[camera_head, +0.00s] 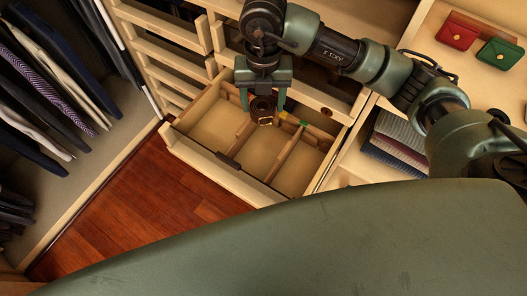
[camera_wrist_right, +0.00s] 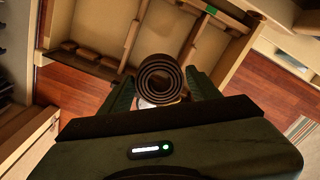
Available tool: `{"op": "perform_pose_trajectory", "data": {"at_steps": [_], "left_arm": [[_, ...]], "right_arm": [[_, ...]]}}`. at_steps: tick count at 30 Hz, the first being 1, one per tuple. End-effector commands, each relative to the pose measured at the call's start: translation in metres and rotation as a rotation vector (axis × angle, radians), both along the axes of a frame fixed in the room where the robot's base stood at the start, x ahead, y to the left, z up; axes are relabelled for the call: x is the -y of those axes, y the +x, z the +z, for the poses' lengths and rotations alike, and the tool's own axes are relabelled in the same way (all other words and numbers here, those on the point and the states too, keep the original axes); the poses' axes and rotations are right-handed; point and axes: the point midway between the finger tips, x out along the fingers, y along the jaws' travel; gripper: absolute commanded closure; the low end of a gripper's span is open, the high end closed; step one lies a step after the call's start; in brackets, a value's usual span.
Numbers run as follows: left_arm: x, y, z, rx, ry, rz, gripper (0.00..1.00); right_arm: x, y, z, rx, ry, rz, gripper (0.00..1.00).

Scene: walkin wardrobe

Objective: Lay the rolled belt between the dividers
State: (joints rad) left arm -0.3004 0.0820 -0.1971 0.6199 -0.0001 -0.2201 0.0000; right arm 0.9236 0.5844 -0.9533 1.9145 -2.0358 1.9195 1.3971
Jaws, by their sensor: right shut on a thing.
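The rolled belt (camera_head: 262,108) is a dark brown coil with a brass-coloured buckle at its lower side. My right gripper (camera_head: 263,100) is shut on it, with one finger on each side, and holds it over the open drawer (camera_head: 203,155). In the right wrist view the coil (camera_wrist_right: 161,77) shows end-on as a spiral between the two fingers. Wooden dividers (camera_head: 288,146) split the drawer into compartments; the belt hangs above the drawer's back middle part, and its height over the dividers is hard to tell. My left gripper is not in view.
Small brown rolled items (camera_wrist_right: 90,54) lie along a drawer side in the right wrist view. Folded textiles (camera_head: 397,140) sit on a shelf at right, with red (camera_head: 458,32) and green (camera_head: 499,53) purses above. Hanging trousers (camera_head: 45,80) are at left. Bare wood floor (camera_head: 140,200) lies before the drawer.

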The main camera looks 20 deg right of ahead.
Motion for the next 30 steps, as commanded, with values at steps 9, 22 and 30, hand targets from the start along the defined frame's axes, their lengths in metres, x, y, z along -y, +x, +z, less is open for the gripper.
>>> {"op": "perform_pose_trajectory", "data": {"at_steps": [9, 22, 30], "left_arm": [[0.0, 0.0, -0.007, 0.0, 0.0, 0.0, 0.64], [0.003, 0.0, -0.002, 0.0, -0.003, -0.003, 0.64], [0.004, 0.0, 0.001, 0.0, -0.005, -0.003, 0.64]], "right_arm": [[-0.008, 0.001, -0.026, -0.013, 0.006, -0.655, 0.92], [-0.008, -0.001, -0.095, -0.02, 0.0, -0.786, 0.92], [-0.008, 0.0, -0.163, -0.017, 0.001, -0.785, 0.92]]}}
